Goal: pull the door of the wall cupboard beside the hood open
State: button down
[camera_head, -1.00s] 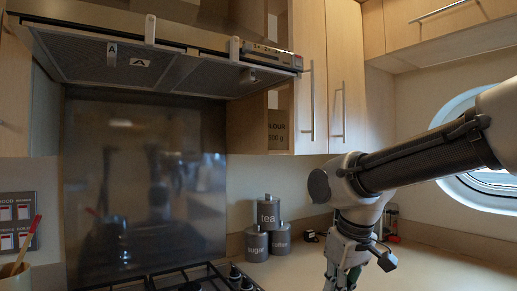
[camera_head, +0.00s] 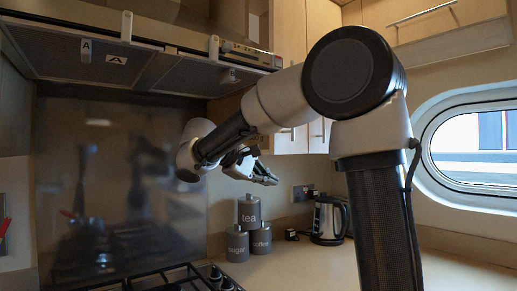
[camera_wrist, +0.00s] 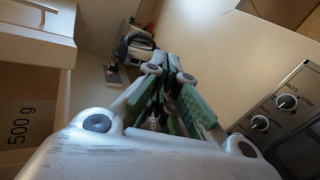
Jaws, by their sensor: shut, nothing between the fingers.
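The wall cupboard (camera_head: 322,16) hangs right of the hood (camera_head: 110,62), with pale wood doors and bar handles. My arm covers much of its lower front; the handle ends (camera_head: 290,136) show below it. Beside the hood is an opening with a dark flour box; its 500 g label (camera_wrist: 18,122) shows in the wrist view. I cannot tell how far the door stands open. My gripper (camera_head: 271,179) is below the cupboard, above the canisters, pointing right. In the wrist view its fingers (camera_wrist: 170,72) are shut and empty. It touches no handle.
Several grey canisters (camera_head: 239,243) and a kettle (camera_head: 328,220) stand on the counter (camera_head: 290,270) below my gripper. The hob (camera_head: 165,280) is at front left. An oval porthole (camera_head: 475,150) is at right. The wrist view shows control knobs (camera_wrist: 286,101) at right.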

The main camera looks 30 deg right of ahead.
jog(key=w+a+r+t+h, duration=0.2)
jog(key=w+a+r+h, duration=0.2)
jog(key=w+a+r, duration=0.4)
jog(key=d+r+m+h, duration=0.1)
jog(key=d, duration=0.8)
jog(key=shift+w+d+r+m+h, duration=0.2)
jog(key=shift+w+d+m+h, duration=0.1)
jog(key=shift+w+m, duration=0.1)
jog(key=shift+s, duration=0.15)
